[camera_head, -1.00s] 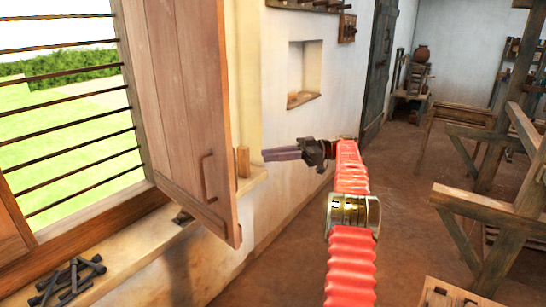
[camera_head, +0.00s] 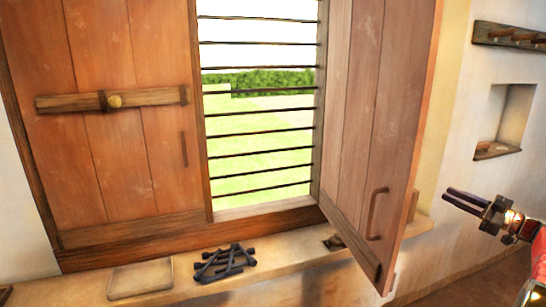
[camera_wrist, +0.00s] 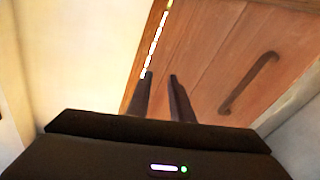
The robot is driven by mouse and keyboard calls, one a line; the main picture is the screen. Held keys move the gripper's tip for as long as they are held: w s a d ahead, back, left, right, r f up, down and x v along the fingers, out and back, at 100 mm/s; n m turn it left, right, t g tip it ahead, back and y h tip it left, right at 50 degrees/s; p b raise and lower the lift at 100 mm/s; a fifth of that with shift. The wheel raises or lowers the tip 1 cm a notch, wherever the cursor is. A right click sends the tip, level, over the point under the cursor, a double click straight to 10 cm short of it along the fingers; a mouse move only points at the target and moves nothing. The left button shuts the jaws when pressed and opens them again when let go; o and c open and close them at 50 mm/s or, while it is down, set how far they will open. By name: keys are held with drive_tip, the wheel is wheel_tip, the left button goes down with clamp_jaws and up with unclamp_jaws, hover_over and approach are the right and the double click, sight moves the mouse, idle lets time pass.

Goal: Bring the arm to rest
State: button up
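My gripper (camera_head: 447,194) is at the right edge of the head view, in front of the pale wall and to the right of the open shutter (camera_head: 372,120). Its two dark fingers point left and stand a little apart, with nothing between them. In the wrist view the fingers (camera_wrist: 160,76) show the same empty gap, with the wooden shutter (camera_wrist: 215,60) and its handle (camera_wrist: 262,82) beyond them. My red-sleeved arm is mostly cut off by the right edge of the head view.
The left shutter (camera_head: 105,140) is shut, with a wooden bar (camera_head: 75,102) across it. The barred window shows between the shutters. Dark metal pieces (camera_head: 225,262) and a shallow tray (camera_head: 140,278) lie on the sill. A wall niche (camera_head: 508,120) and a peg rail (camera_head: 510,36) are at right.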

drive_tip(key=w+d+m+t+h, duration=0.2)
drive_tip(key=w+d+m+h, duration=0.1)
drive_tip(key=d+m+h, duration=1.1)
drive_tip(key=s+a+f+g, duration=0.3)
drive_tip(key=s+a+g, duration=0.1)
drive_tip(key=s+a, duration=0.7)
drive_tip(key=s+a+f+g+h, duration=0.1)
drive_tip(key=s+a+f+g, duration=0.3)
drive_tip(key=s+a, duration=0.7)
drive_tip(key=s+a+f+g, duration=0.2)
drive_tip(key=s+a+g, duration=0.45)
drive_tip(key=a, duration=0.65)
drive_tip(key=s+a+r+n+t+y, duration=0.2)
drive_tip(key=s+a+n+t+y, duration=0.1)
drive_tip(key=s+a, duration=1.4)
drive_tip(key=a, duration=0.4)
drive_tip(key=shift+r+n, duration=0.3)
drive_tip(key=shift+d, duration=0.1)
